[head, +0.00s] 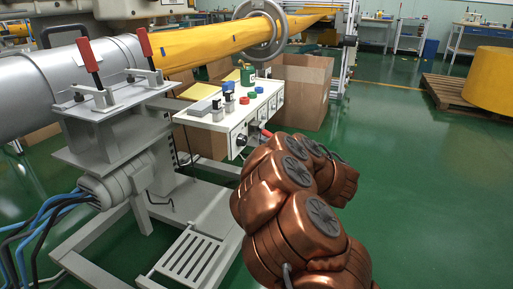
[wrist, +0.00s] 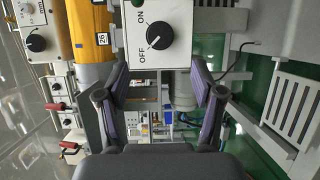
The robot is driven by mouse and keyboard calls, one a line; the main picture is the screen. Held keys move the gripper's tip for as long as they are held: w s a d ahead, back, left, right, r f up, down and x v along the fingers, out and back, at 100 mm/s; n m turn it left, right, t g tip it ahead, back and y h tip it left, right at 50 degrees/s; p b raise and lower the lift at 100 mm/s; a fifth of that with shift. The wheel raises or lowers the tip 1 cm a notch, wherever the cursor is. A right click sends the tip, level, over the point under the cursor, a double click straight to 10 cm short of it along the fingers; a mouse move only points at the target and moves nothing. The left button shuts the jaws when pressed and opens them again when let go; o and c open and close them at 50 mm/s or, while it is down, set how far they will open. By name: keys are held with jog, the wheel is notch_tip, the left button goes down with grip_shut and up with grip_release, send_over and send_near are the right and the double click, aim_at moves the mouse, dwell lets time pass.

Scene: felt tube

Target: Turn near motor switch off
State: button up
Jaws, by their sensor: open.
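The near motor switch looks like a black rotary knob (wrist: 159,36) with ON and OFF labels on a pale box face, at the top middle of the wrist view. A small light mark shows on the knob's lower left, toward the OFF label; its exact setting is hard to tell. My gripper (wrist: 160,78) is open and empty, with the knob above and between its fingertips in the picture, apart from them. In the head view, a black knob (head: 240,140) shows on the end of the white control box (head: 213,123).
Clamps with red handles (head: 88,54) hold the grey pipe at left. A yellow tube (head: 205,45) runs behind the box. A cardboard box (head: 302,90) stands behind it. A grey slatted frame (head: 192,254) lies low in front.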

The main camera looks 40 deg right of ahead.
jog(key=shift+s+d, duration=0.15)
jog(key=shift+s, duration=0.8)
jog(key=shift+r, duration=0.1)
